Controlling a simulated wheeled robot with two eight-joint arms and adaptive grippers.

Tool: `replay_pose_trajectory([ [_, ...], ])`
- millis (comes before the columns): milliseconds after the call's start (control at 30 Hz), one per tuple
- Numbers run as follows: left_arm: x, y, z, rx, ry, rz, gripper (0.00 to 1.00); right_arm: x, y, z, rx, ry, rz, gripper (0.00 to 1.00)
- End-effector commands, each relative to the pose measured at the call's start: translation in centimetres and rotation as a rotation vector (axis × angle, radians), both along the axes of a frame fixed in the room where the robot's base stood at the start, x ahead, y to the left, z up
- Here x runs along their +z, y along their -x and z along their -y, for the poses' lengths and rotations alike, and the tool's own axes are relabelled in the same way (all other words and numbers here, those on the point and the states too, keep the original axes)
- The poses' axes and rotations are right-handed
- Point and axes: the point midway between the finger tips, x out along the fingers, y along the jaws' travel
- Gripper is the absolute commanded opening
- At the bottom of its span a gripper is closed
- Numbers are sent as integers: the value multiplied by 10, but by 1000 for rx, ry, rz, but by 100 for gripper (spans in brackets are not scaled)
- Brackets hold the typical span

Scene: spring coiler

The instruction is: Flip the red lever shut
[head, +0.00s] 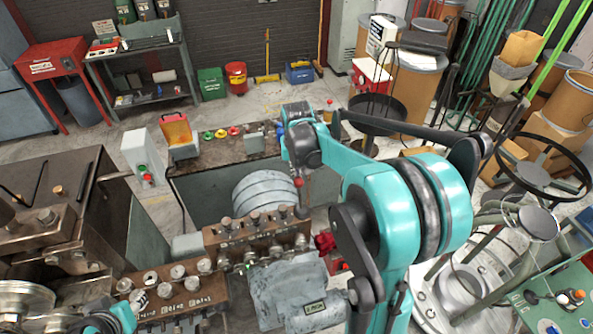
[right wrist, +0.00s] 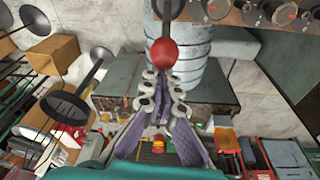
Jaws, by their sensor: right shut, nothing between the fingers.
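The red lever shows as a round red knob (right wrist: 166,54) on a grey rod near the top middle of the right wrist view. In the head view the small red knob (head: 298,182) sits just below my right wrist, in front of the ribbed grey drum. My right gripper (right wrist: 158,76) is shut and empty. Its fingertips are just below the knob in the right wrist view; I cannot tell whether they touch it. In the head view its fingers are mostly hidden by the wrist. A teal part of my left arm shows at the lower left; its fingers are unclear.
The coiler's brown block (head: 258,238) and grey ribbed drum (head: 265,190) stand close around the knob. A dark-topped bench (head: 225,148) with coloured buttons lies behind. A white control box (head: 140,155) stands to the left. Open floor lies beyond the bench.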

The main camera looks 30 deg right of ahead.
Motion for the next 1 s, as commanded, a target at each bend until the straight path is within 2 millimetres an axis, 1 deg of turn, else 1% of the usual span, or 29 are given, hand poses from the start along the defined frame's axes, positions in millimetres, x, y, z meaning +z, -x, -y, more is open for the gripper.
replay_pose_trajectory([
  [233,-1,0,0,0,0,0,40,3,8,-2,-1,12,53,0],
  [367,-3,0,0,0,0,0,40,5,17,-4,-1,27,114,0],
  [800,-12,0,0,0,0,0,40,11,65,-15,-1,113,466,0],
  [1000,-14,0,0,0,0,0,40,10,82,-20,0,144,598,0],
])
